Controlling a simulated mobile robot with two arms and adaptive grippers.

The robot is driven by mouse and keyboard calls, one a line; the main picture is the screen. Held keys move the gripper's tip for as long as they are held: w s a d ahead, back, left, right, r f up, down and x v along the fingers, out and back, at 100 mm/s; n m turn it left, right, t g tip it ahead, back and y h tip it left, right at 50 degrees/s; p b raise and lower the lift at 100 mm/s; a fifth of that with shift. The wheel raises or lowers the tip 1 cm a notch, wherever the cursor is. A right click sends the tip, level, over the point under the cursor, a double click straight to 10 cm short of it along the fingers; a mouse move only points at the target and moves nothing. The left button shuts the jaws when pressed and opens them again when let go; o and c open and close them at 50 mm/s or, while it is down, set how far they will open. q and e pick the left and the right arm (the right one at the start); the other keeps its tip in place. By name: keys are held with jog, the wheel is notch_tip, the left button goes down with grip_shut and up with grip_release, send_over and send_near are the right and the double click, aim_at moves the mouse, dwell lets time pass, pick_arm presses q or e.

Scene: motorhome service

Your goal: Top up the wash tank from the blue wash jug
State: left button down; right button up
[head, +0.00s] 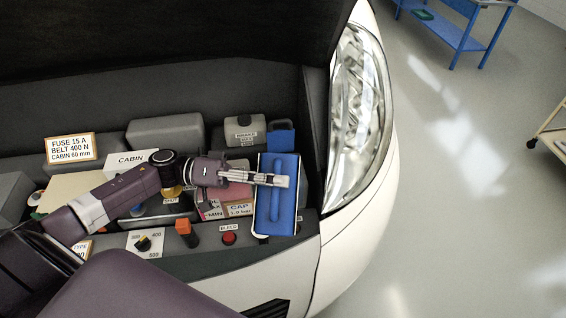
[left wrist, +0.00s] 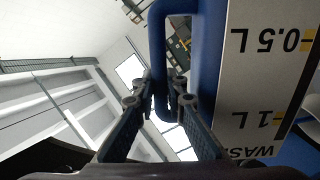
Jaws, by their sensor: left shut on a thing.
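The blue wash jug (head: 262,215) is over the right end of the engine bay, beside the headlight. Its handle side faces up toward the head camera, so it looks strongly tilted. My left gripper (head: 280,181) is shut on the handle. In the left wrist view the fingers (left wrist: 163,100) close around the blue handle (left wrist: 157,45), beside a pale scale panel (left wrist: 262,85) marked 0.5 L and 1 L. A blue upright part (head: 281,136) stands just behind the jug; I cannot tell whether it is the wash tank's. The jug's mouth and any liquid are hidden. My right gripper is out of view.
A grey brake reservoir (head: 244,129) stands left of the blue part. A cap label (head: 239,209), an orange-topped part (head: 183,227) and a red bleed button (head: 229,238) sit near the front edge. The headlight (head: 358,110) is close on the right. Open floor lies beyond.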

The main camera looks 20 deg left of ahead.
aim_at(274, 233)
pick_arm(q)
jog(key=shift+r, duration=0.1)
dwell(0.3)
jog(key=f+b, duration=0.1)
jog(key=s+f+m+b, duration=0.1)
jog(key=b, duration=0.1)
jog(key=f+m+b, duration=0.1)
jog(key=shift+s+d+f+b, duration=0.35)
jog(key=shift+f+b, duration=0.05)
jog(key=shift+s+d+r+m+p, duration=0.1)
jog(key=shift+s+r+m+p, duration=0.05)
jog(key=shift+s+m+p, duration=0.3)
jog(key=shift+s+d+f+m, duration=0.1)
jog(key=shift+f+m, duration=0.1)
jog(key=shift+m, duration=0.15)
jog(key=shift+s+d+f+m+p, duration=0.25)
jog(key=shift+s+f+m, duration=0.25)
jog(key=shift+s+m, duration=0.2)
jog(key=shift+s+d+f+m+p, duration=0.15)
jog(key=shift+s+d+f+m, duration=0.15)
jog(key=shift+s+f+m, duration=0.3)
jog(key=shift+s+d+f+m+p, duration=0.25)
jog(key=shift+s+f+m, duration=0.15)
jog(key=shift+s+m, duration=0.3)
jog(key=shift+s+d+f+m, duration=0.2)
jog(key=shift+s+f+m, duration=0.3)
jog(key=shift+m, duration=0.4)
jog(key=shift+s+d+f+m, duration=0.15)
jog(key=shift+s+f+m, duration=0.35)
jog(key=shift+m, duration=0.4)
